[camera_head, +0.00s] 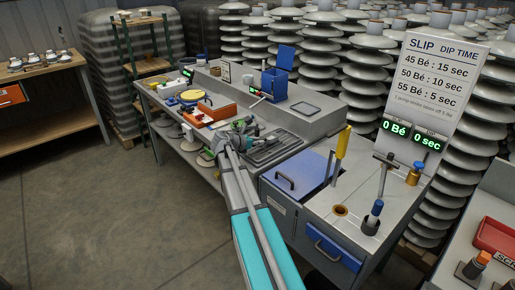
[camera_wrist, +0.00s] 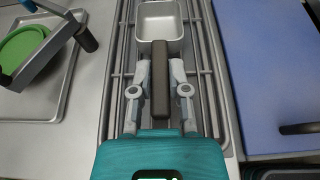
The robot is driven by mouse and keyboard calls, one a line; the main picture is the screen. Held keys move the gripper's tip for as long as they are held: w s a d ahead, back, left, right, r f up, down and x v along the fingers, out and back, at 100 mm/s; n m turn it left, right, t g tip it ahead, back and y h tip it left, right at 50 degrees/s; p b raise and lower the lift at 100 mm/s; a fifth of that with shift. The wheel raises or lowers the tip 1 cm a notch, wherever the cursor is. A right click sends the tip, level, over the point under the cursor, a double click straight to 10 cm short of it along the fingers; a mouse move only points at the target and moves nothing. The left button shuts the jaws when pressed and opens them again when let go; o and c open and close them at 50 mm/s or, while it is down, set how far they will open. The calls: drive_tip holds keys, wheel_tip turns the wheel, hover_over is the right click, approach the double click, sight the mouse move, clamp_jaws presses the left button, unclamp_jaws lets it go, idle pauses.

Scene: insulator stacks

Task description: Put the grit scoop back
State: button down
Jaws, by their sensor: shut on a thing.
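The grit scoop (camera_wrist: 160,22) shows in the wrist view as a square metal pan with a dark brown handle (camera_wrist: 160,85). My gripper (camera_wrist: 158,92) is shut on the handle, one finger on each side, with the pan pointing away from it. The scoop is over a metal wire rack (camera_wrist: 112,85); I cannot tell whether it touches the bars. In the head view my gripper (camera_head: 237,138) is over the grey bench beside the rack (camera_head: 272,150), and the scoop is too small there to make out.
A blue lid (camera_head: 300,174) is on the right. A blue box (camera_head: 275,84) with its lid raised stands behind. A sign board (camera_head: 435,85) and several insulator stacks are farther right.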

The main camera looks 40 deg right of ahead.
drive_tip(key=shift+f, duration=0.45)
drive_tip(key=shift+f+b, duration=0.2)
drive_tip(key=shift+b, duration=0.2)
drive_tip(key=c, duration=0.6)
unclamp_jaws()
drive_tip(key=shift+r+p, duration=0.3)
drive_tip(key=p+v, duration=0.4)
drive_tip(key=v, duration=0.8)
